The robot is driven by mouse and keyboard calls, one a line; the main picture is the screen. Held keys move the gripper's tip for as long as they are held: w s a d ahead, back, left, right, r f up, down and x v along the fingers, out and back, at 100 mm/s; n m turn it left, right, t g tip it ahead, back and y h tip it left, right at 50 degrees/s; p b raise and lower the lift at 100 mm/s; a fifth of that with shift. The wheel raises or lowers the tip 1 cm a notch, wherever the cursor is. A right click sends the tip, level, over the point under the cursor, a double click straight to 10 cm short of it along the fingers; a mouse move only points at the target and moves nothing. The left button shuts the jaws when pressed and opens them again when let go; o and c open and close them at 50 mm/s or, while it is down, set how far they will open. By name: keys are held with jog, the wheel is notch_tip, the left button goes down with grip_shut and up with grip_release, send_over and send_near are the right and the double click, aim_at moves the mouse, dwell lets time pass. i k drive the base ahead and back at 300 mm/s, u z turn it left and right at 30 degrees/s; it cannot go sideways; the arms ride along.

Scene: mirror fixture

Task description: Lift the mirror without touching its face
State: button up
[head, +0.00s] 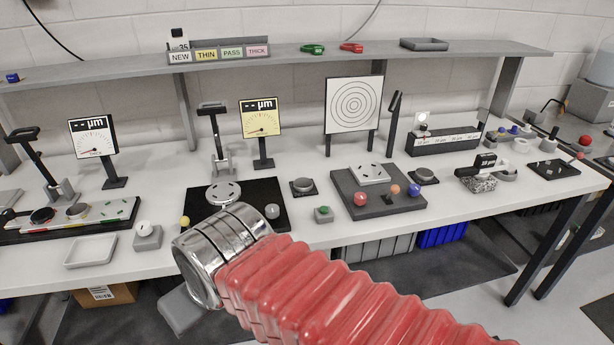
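I cannot tell for certain which thing is the mirror. Small round candidates on the white bench include a dark-topped disc (303,186) on a black pad near the middle, a similar round piece (424,175) further right, and a dark disc (42,215) on the left tray. A pale slotted disc (222,192) lies on a black mat (263,188). The metal end of my arm and its red sleeve cross the front of the bench. My gripper's fingers do not show. The arm hides part of the bench's front edge and part of the black mat.
A dark plate (403,202) carries red, orange and blue balls. Dial displays (92,138) (261,118) and a ringed target (354,105) stand behind. A shelf (280,62) runs along the back. An empty white tray (91,251) is at front left. Bare bench lies right of centre.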

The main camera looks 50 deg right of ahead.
aim_at(301, 184)
jog(key=z, duration=0.3)
jog(key=i, duration=0.85)
jog(key=z, duration=0.3)
